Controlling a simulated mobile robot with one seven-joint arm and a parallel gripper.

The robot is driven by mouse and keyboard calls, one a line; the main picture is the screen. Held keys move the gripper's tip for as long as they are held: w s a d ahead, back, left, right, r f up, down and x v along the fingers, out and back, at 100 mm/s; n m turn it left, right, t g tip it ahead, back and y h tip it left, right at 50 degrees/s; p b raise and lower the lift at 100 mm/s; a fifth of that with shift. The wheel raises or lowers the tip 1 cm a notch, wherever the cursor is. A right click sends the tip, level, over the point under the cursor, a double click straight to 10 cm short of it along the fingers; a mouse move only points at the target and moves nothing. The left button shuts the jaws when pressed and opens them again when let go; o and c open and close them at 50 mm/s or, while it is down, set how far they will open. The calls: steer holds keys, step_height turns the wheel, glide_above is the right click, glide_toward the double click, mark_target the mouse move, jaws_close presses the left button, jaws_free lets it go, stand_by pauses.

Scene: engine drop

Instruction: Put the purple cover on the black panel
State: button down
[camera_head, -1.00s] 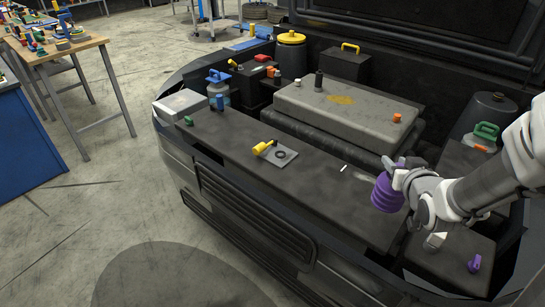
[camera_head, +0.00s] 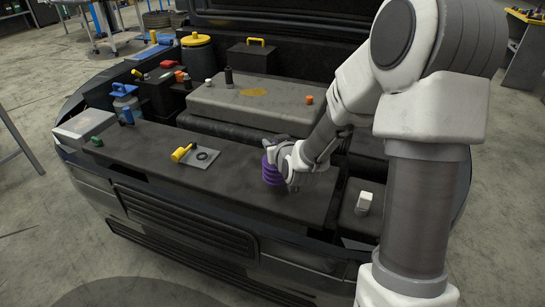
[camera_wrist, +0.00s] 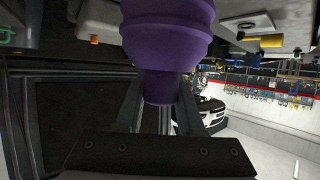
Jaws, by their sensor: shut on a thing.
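The purple cover (camera_head: 271,171) is a ribbed, bellows-like piece. My gripper (camera_head: 284,160) is shut on it at the right part of the long black panel (camera_head: 228,181) along the front of the engine bay. I cannot tell whether the cover touches the panel or hangs just above it. In the wrist view the purple cover (camera_wrist: 168,30) fills the top middle, its narrower neck between the two fingers of my gripper (camera_wrist: 160,100). The panel surface under the cover is hidden.
A grey plate with a yellow handle (camera_head: 182,153) and a dark ring lies on the panel's middle. A green cap (camera_head: 97,141) and blue piece (camera_head: 127,117) are at its left end. A grey engine cover (camera_head: 250,102) rises behind; a white piece (camera_head: 364,201) stands to the right.

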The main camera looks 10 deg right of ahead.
mark_target(271, 175)
steer(key=shift+w+f+b, duration=0.1)
steer(key=shift+f+b, duration=0.35)
steer(key=shift+f, duration=1.6)
steer(key=shift+f+b, duration=0.3)
steer(key=shift+b, duration=0.05)
steer(key=c, duration=0.5)
jaws_free()
steer(key=shift+r, duration=0.1)
steer(key=shift+r, duration=0.1)
